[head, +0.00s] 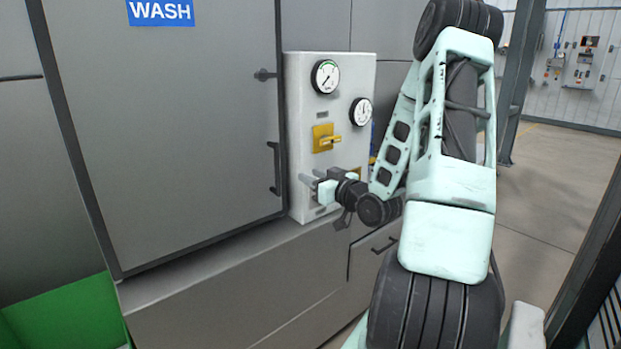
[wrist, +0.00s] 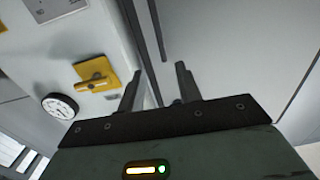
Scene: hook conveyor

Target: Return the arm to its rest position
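My arm, pale green and black, reaches forward from the right side of the head view and bends down at the elbow. My gripper (head: 306,178) is in front of the lower left part of the grey control box, below the yellow switch. In the wrist view the two dark fingers of my gripper (wrist: 160,70) stand apart with nothing between them. Whether the fingertips touch the box or the door edge I cannot tell.
The control box (head: 300,130) carries two gauges and a yellow rotary switch (head: 325,138). The grey door (head: 170,130) marked WASH looks shut; its handle (head: 274,168) is just left of my gripper. A green surface (head: 65,312) lies at lower left. Open floor (head: 555,190) lies right.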

